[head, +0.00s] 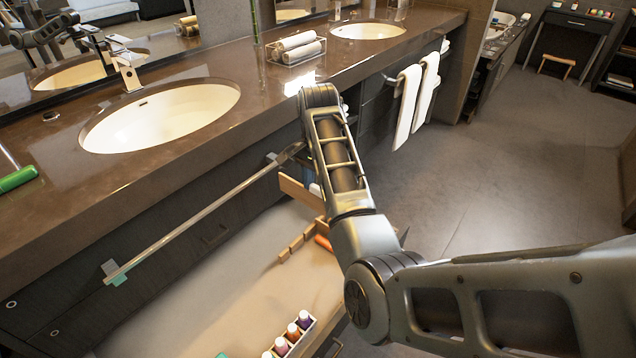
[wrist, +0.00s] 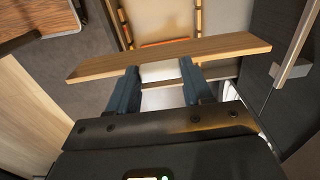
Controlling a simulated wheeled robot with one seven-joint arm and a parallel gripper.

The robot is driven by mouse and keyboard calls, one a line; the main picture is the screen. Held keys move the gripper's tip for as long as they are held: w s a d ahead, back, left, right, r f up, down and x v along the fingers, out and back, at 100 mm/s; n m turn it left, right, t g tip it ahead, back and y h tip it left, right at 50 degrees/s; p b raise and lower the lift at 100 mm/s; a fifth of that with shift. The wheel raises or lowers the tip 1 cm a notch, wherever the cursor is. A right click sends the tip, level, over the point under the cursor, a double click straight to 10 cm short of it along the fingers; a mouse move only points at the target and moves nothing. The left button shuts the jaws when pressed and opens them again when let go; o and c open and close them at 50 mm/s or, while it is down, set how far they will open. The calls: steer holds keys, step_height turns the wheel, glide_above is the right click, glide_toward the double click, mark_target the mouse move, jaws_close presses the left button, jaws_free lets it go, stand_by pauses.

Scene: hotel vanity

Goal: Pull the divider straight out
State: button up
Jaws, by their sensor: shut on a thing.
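The divider is a flat light-wood board (wrist: 168,57) that crosses the wrist view just beyond my fingertips. My gripper (wrist: 158,72) is shut on it, with one dark blue finger on each side of the view's middle. The board overlaps both side edges of the drawer behind it, so it looks raised above the drawer floor. In the head view, part of the board (head: 298,193) shows left of my arm. My arm hides the gripper and the rest of the board there. The open drawer (head: 215,290) has a bare beige floor at the left.
A white tray of small bottles (head: 290,340) stands in the drawer's near part. Wooden pieces (head: 297,241) and an orange item (head: 323,243) lie by my arm. A long metal handle (head: 200,215) and the counter edge run along the left. The floor at right is open.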

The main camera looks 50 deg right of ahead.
steer(key=shift+r+p, duration=2.9)
steer(key=shift+r, duration=0.2)
